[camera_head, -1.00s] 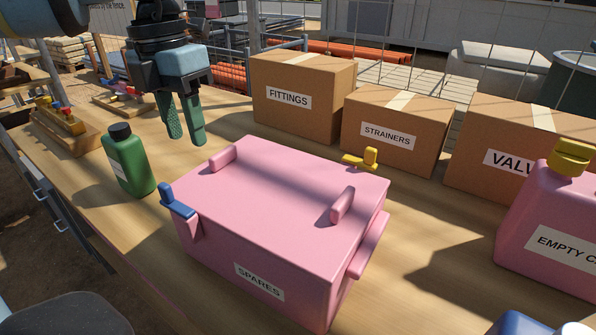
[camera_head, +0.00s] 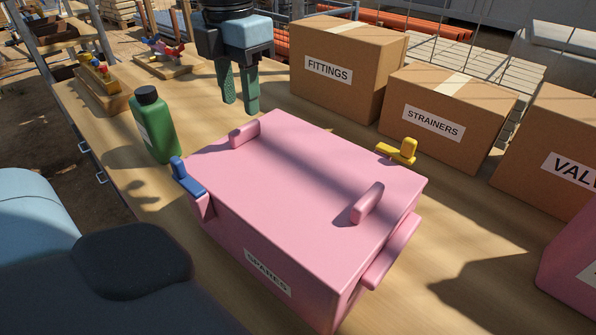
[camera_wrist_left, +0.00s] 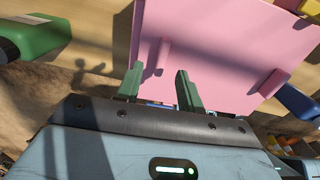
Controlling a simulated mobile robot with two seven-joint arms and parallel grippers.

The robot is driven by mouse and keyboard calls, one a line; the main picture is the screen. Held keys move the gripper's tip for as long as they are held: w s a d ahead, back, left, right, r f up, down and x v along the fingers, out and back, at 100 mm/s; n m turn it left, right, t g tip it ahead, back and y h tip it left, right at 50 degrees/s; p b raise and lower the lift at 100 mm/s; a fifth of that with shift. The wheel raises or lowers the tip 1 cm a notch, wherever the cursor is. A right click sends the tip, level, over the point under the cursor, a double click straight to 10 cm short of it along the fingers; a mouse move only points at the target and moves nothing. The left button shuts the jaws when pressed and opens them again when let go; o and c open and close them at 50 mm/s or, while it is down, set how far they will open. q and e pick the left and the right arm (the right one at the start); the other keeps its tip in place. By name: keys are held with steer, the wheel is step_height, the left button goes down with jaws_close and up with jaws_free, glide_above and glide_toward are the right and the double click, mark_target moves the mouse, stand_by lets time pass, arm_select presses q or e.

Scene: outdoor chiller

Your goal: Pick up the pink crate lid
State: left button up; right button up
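The pink crate lid (camera_head: 300,175) lies flat on the pink crate labelled SPARES (camera_head: 235,245) on the wooden table. It has a raised pink handle at the back left (camera_head: 244,134) and another at the front right (camera_head: 367,203). A blue latch (camera_head: 186,178) is at the crate's left side and a yellow latch (camera_head: 400,151) at its right. My left gripper (camera_head: 240,108) is open and empty, its green fingers pointing down just behind the back-left handle. In the left wrist view, the lid (camera_wrist_left: 215,45) and a handle (camera_wrist_left: 163,57) lie beyond the parted fingers (camera_wrist_left: 159,85). My right gripper is not in view.
A green bottle (camera_head: 155,125) stands left of the crate. Cardboard boxes labelled FITTINGS (camera_head: 345,65) and STRAINERS (camera_head: 450,110) stand behind and right, with another box (camera_head: 555,150) beside them. A pink container (camera_head: 572,262) is at the right edge. Bare table lies right of the crate.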

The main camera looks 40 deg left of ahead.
mark_target(244, 126)
arm_select(q)
step_height(244, 126, down, 5)
steer(key=shift+d+r, duration=0.1)
stand_by(0.3)
jaws_close()
